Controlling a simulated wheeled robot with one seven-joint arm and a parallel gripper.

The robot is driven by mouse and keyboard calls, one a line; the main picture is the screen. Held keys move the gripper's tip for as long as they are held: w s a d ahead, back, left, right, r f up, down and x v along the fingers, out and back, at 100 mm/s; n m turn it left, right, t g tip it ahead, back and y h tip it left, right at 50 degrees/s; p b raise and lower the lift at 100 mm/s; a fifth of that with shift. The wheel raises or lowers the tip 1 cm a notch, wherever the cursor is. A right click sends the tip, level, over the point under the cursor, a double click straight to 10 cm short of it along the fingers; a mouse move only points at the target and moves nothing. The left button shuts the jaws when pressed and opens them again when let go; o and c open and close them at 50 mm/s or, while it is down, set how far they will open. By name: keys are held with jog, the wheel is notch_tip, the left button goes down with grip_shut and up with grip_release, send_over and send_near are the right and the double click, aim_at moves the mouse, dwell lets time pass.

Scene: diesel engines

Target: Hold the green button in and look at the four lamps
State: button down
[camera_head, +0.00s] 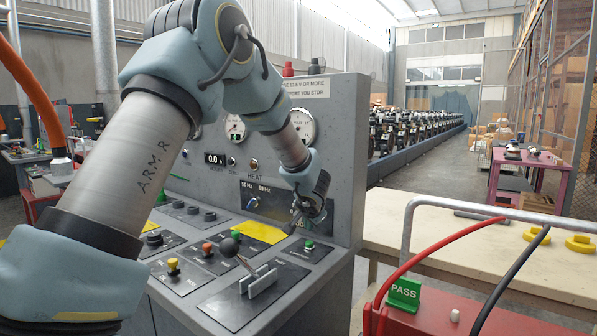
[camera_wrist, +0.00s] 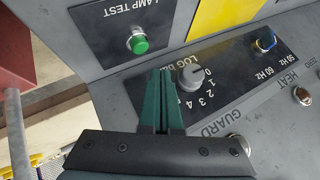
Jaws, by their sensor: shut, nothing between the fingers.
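The green button (camera_head: 309,244) is on the sloped desk panel, low at the right. In the wrist view the green button (camera_wrist: 140,44) stands in a metal collar beside the words LAMP TEST, and nothing touches it. My gripper (camera_head: 291,229) is up by the panel's right end, a little above and left of the button. In the wrist view my gripper (camera_wrist: 161,73) has its dark green fingers together and empty, apart from the button, beside a grey rotary knob. I cannot make out a group of four lamps; my arm covers part of the upright panel.
A black-knobbed lever (camera_head: 230,247), a red button (camera_head: 207,247) and a yellow button (camera_head: 173,264) stand on the desk panel. The grey numbered knob (camera_wrist: 188,74) is close to my fingers.

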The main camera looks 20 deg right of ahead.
notch_tip(320, 180, up, 3)
jog(key=shift+r+p, duration=0.1)
jog(key=shift+p, duration=0.6)
jog(key=a+n+y, duration=0.1)
jog(key=a, duration=0.7)
jog(key=a+f+n+g+y, duration=0.1)
jog(key=a+n, duration=0.1)
jog(key=a, duration=0.6)
jog(key=s+a+n+g+y, duration=0.1)
jog(key=a+n+y, duration=0.1)
jog(key=a, duration=0.6)
jog(key=shift+a+f, duration=0.1)
jog(key=shift+f, duration=0.2)
jog(key=s+a+n+g, duration=0.1)
jog(key=s+a, duration=0.1)
jog(key=a, duration=0.1)
jog(key=s+a+n, duration=0.1)
jog(key=s+a, duration=0.1)
jog(key=a, duration=0.2)
jog(key=s+a+f+n+g, duration=0.1)
jog(key=a, duration=0.3)
jog(key=shift+s+g+y, duration=0.3)
jog(key=shift+s, duration=0.1)
jog(key=s+a+f+n+g+h, duration=0.1)
jog(key=s+a+n, duration=0.3)
jog(key=s+a, duration=0.4)
jog(key=s+g, duration=0.1)
jog(key=s, duration=0.3)
jog(key=shift+a+f+n, duration=0.15)
jog(key=shift+a+n, duration=0.25)
